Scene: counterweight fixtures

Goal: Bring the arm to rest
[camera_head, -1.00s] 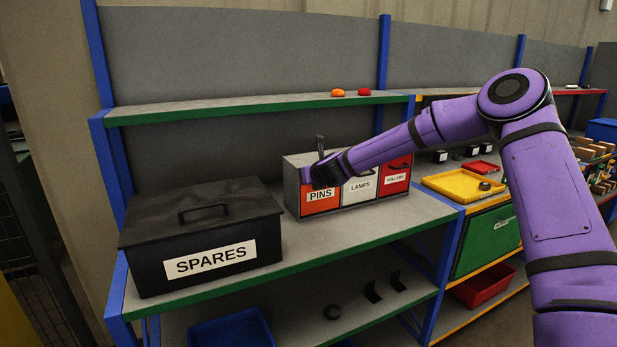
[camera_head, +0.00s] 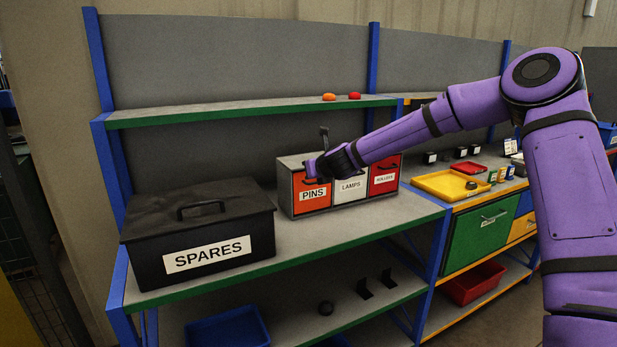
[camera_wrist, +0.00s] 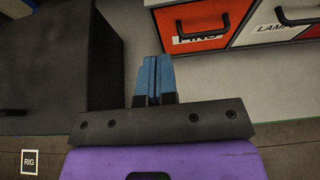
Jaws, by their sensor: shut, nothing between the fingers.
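My purple arm reaches in from the right in the head view. My gripper (camera_wrist: 153,78) is shut and empty in the wrist view, its blue fingers pressed together over the grey shelf top. In that view it is between the black SPARES box (camera_wrist: 75,50) on the left and the PINS drawer (camera_wrist: 200,25) at upper right, apart from both. In the head view the wrist covers part of the drawer unit's front and top, and the fingertips cannot be made out there.
The black SPARES box (camera_head: 200,238) stands left on the shelf. The drawer unit has PINS (camera_head: 312,197), LAMPS (camera_head: 350,188) and a red drawer (camera_head: 384,177). An orange and a red item lie on the upper shelf (camera_head: 230,110). A yellow tray (camera_head: 450,184) is on the right bench.

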